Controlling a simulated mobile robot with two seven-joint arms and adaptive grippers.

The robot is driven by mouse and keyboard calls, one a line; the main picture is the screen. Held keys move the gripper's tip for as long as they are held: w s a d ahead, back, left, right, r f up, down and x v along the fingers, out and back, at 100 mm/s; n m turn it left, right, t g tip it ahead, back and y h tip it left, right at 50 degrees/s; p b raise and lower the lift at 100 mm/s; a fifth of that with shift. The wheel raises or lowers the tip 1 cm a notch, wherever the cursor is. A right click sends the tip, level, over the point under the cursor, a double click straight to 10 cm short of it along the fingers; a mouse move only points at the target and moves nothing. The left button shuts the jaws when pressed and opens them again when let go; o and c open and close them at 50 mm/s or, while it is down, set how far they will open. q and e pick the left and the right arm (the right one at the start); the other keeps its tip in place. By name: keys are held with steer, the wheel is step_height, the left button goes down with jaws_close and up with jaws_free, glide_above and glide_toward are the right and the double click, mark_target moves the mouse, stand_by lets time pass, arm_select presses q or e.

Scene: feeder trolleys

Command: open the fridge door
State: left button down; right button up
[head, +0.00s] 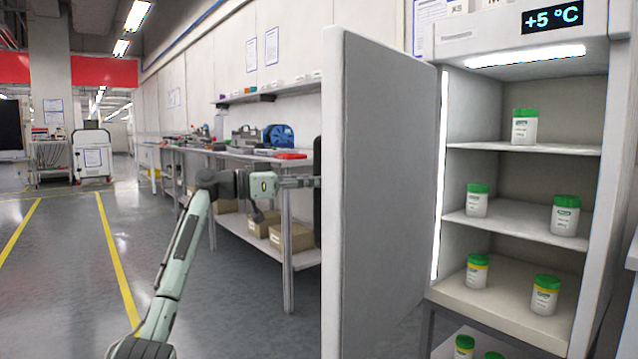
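The fridge (590,200) stands at the right with its inside showing. Its grey-white door (385,190) is swung wide open toward me, with its inner face visible. Part of a dark vertical handle (317,190) shows at the door's left edge, on the outer side. My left arm comes in from the lower left, and my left gripper (305,182) reaches to that handle. The fingertips are partly hidden behind the door edge, so I cannot tell whether they are closed on the handle. My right gripper is out of view.
White jars with green lids (566,215) stand on the fridge shelves (520,230). A workbench (240,155) with tools and boxes below runs along the wall behind the door. A trolley (92,155) stands far left. The floor at left is clear, with yellow lines.

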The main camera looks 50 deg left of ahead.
arm_select(q)
steer(key=shift+a, duration=0.15)
stand_by(0.3)
steer(key=c, duration=1.6)
jaws_free()
steer(key=shift+s+a, duration=0.15)
steer(key=shift+s, duration=0.05)
steer(key=shift+o, duration=0.6)
steer(key=v, duration=1.2)
